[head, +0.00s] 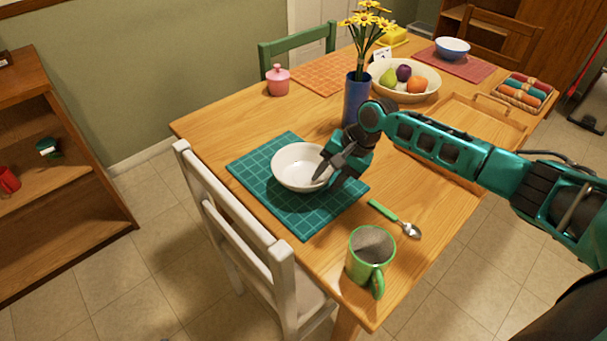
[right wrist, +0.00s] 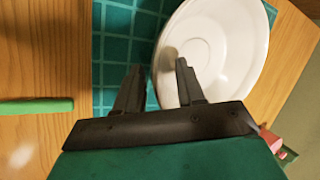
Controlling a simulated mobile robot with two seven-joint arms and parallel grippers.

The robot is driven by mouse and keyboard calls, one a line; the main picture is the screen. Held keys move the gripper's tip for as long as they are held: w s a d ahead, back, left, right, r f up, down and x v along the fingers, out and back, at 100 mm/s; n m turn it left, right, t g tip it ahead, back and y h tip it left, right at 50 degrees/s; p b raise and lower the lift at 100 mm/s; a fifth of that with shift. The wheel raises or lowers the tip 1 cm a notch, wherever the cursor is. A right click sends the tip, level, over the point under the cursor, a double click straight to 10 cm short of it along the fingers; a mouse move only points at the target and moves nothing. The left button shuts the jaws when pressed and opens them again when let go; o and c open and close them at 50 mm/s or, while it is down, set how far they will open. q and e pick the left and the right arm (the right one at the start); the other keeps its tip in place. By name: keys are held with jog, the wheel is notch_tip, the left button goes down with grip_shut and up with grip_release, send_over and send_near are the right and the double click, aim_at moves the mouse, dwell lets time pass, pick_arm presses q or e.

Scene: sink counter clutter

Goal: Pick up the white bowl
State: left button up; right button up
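The white bowl (head: 296,166) sits upright on a teal checked placemat (head: 305,220) at the near left part of the table. My right gripper (head: 323,164) is at the bowl's right side. In the right wrist view the right gripper (right wrist: 158,75) is open. One finger lies over the inside of the white bowl (right wrist: 222,50) and the other is outside it over the teal mat (right wrist: 112,60), so the near rim lies between the fingers. I cannot tell whether either finger touches the rim. My left gripper is not in view.
A green mug (head: 370,255) and a green-handled spoon (head: 395,218) lie near the front. A blue vase (head: 356,100) with yellow flowers, a fruit bowl (head: 404,92), a wooden tray (head: 480,115) and a pink jar (head: 278,80) stand farther back. A white chair (head: 235,235) is at the left edge.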

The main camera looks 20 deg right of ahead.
jog(key=shift+c, duration=0.3)
grip_shut()
jog(key=shift+r, duration=0.15)
dwell(0.3)
